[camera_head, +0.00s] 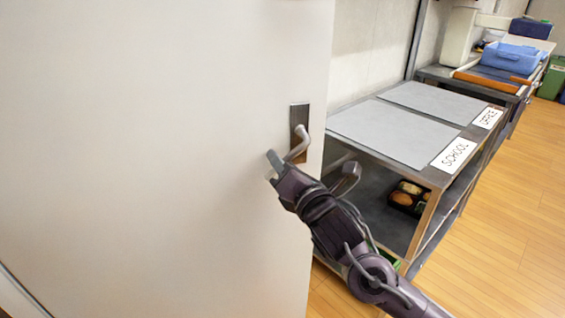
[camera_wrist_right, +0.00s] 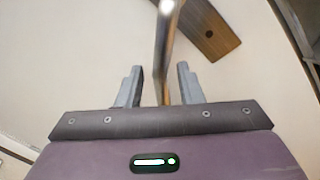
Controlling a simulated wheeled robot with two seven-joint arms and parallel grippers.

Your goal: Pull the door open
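A large white door (camera_head: 150,150) fills the left of the head view. Its metal lever handle (camera_head: 298,146) sits on a brown plate (camera_head: 300,118) near the door's right edge. My right gripper (camera_head: 312,172) is at the handle, with its two fingers spread wide. In the right wrist view, the handle (camera_wrist_right: 163,50) runs between the two open fingers (camera_wrist_right: 160,88), with a gap on either side. The plate (camera_wrist_right: 205,28) shows at the top right there. My left gripper is not in view.
A metal shelf table (camera_head: 365,153) with grey mats and the labels SCHOOL (camera_head: 453,154) and OFFICE (camera_head: 487,118) stands right of the door. A bento tray (camera_head: 407,198) lies on its lower shelf. A blue crate (camera_head: 512,57) is farther back. Wooden floor (camera_head: 510,220) is clear at right.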

